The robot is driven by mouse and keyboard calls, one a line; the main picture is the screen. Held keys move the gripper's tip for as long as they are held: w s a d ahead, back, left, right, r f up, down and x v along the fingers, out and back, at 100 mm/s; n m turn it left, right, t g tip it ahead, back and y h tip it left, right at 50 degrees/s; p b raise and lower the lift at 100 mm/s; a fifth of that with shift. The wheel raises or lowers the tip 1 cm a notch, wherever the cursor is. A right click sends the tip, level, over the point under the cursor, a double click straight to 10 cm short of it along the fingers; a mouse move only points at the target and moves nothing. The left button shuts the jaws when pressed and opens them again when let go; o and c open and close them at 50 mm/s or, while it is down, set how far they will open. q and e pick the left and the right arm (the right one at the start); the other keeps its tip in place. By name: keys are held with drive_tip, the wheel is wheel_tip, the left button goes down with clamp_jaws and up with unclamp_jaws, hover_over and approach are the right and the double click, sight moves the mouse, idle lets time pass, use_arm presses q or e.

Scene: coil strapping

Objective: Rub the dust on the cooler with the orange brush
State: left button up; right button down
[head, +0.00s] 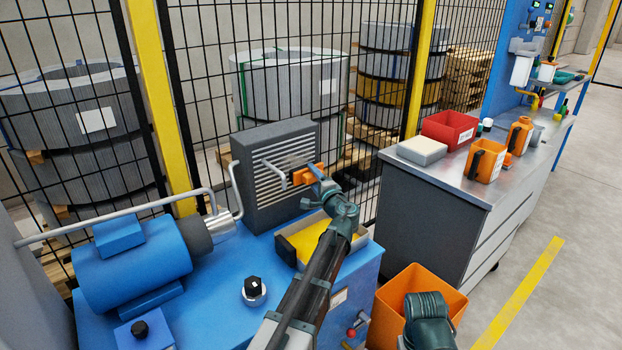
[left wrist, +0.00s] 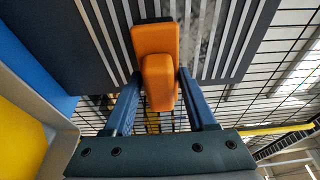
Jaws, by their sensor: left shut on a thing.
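The cooler (head: 247,190) is a dark grey box with light vertical-face fins, standing on the blue machine. A mottled grey dust patch (left wrist: 197,45) lies on its fins in the left wrist view. My left gripper (head: 312,178) is shut on the orange brush (head: 300,177), in front of the finned face. The brush (left wrist: 157,75) sits between the two blue fingers in the left wrist view. Its dark head is at the fins; I cannot tell whether it touches them. My right gripper is not in view; only part of my right arm shows at the bottom.
A yellow-lined tray (head: 306,243) lies below my left gripper. A blue motor (head: 135,262) with a bent pipe stands left. A dark cabinet (head: 420,215) with bins stands right, beyond an orange bin (head: 420,283). Mesh fencing (head: 200,90) runs behind the cooler.

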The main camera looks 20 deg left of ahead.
sight(323, 172)
use_arm(q)
drive_tip(key=shift+w+d+r+p, duration=0.25)
drive_tip(key=shift+w+d, duration=0.05)
drive_tip(key=shift+w, duration=0.25)
drive_tip(key=shift+w+d+r+p, duration=0.3)
drive_tip(key=shift+w, duration=0.3)
drive_tip(key=shift+w+d+r+p, duration=0.25)
drive_tip(key=shift+w+d, duration=0.05)
drive_tip(key=shift+w, duration=0.25)
drive_tip(key=shift+f, duration=0.1)
drive_tip(key=shift+s, duration=0.1)
drive_tip(key=shift+s+a, duration=0.6)
drive_tip(key=shift+s, duration=0.35)
drive_tip(key=shift+s+a, duration=0.4)
drive_tip(key=shift+s, duration=0.35)
